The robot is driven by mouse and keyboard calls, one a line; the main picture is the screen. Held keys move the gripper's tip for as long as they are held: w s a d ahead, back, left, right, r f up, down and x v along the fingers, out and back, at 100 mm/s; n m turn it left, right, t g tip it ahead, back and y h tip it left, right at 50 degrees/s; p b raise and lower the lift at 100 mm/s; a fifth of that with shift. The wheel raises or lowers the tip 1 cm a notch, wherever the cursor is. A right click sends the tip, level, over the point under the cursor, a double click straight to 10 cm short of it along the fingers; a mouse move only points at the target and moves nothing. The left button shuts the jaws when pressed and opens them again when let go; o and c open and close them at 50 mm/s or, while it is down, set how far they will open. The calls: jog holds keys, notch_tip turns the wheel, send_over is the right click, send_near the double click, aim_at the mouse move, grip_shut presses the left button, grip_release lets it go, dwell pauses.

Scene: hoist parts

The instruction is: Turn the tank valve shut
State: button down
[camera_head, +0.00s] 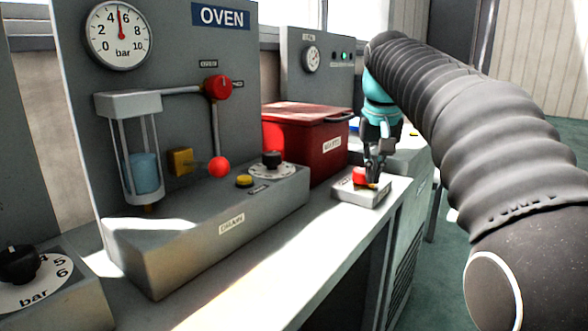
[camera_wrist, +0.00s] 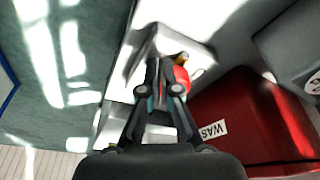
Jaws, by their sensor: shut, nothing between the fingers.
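A clear tank (camera_head: 143,172) with blue liquid stands against the oven panel at left in the head view. A pipe runs from its top to a red round fitting (camera_head: 217,87) on the panel. A lever with a red ball (camera_head: 219,167) and a yellow block (camera_head: 181,161) sit lower beside the tank. I cannot tell which part is the tank valve. My gripper (camera_head: 373,183) is shut and empty, well right of the tank, pointing down at a small pale box with a red button (camera_head: 360,175). In the wrist view the fingertips (camera_wrist: 164,88) are beside the red button (camera_wrist: 181,79); contact is unclear.
A red lidded bin (camera_head: 305,143) stands behind the small box and shows in the wrist view (camera_wrist: 240,120). A grey drain console (camera_head: 185,236) with a black dial (camera_head: 271,159) and yellow button (camera_head: 244,181) lies between. A gauge (camera_head: 118,36) reads near 5. The bench front is clear.

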jog(key=shift+a+p, duration=1)
jog(key=shift+p, duration=0.25)
jog(key=shift+w+a+p, duration=0.2)
jog(key=shift+a+p, duration=0.25)
jog(key=shift+a, duration=0.05)
dwell(0.6)
jog(key=shift+s, duration=0.1)
jog(key=shift+s+a, duration=0.15)
jog(key=shift+s, duration=0.05)
jog(key=w+v, duration=0.1)
jog(key=v, duration=0.4)
jog(key=shift+r, duration=0.55)
